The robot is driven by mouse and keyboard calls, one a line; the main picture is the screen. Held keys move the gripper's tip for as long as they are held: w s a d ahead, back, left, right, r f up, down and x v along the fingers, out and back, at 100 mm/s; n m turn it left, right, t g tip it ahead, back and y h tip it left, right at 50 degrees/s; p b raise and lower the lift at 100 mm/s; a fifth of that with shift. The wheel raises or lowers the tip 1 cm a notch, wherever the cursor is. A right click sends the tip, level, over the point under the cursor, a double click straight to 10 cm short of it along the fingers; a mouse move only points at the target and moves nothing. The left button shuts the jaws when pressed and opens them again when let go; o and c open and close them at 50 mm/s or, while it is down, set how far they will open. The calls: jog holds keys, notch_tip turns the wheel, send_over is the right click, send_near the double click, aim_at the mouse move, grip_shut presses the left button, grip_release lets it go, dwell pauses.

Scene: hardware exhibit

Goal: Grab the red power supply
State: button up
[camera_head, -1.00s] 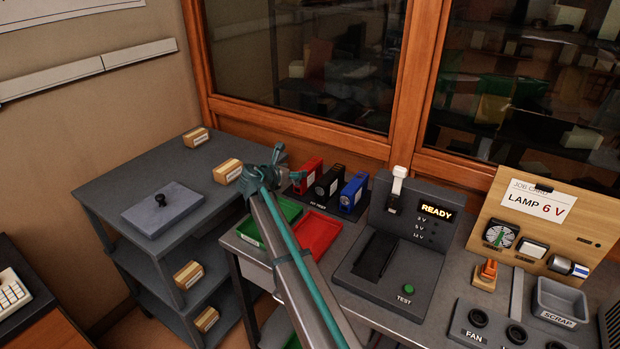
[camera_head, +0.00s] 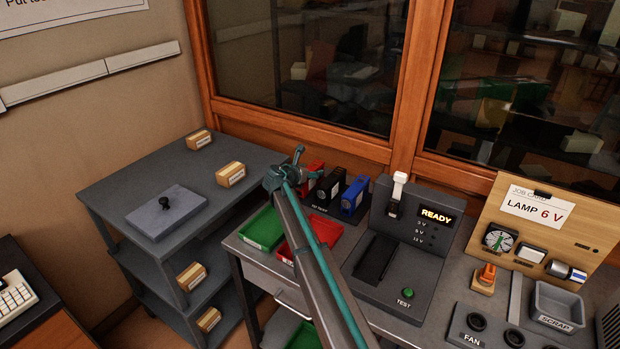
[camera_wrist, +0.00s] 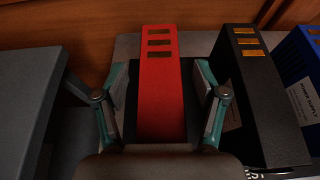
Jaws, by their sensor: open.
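The red power supply (camera_wrist: 160,85) stands upright between the two spread fingers of my gripper (camera_wrist: 162,112) in the wrist view. Dark gaps show between it and each finger, and its near lower end is hidden by my gripper's body. In the head view my gripper (camera_head: 290,172) partly covers the red power supply (camera_head: 314,167) at the left end of a row on the bench. A black power supply (camera_head: 330,186) and a blue power supply (camera_head: 354,195) stand to its right; the black one (camera_wrist: 262,100) is close beside my right finger. My gripper is open and holds nothing.
A green tray (camera_head: 262,229) and a red tray (camera_head: 329,232) lie in front of the row, under my arm. A dark test station (camera_head: 402,250) reading READY stands to the right. A grey shelf unit (camera_head: 120,185) is at the left. A wooden window frame rises behind.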

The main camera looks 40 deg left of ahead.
jog(key=shift+c, duration=0.2)
grip_shut()
jog(key=shift+r, duration=0.1)
jog(key=shift+r, duration=0.1)
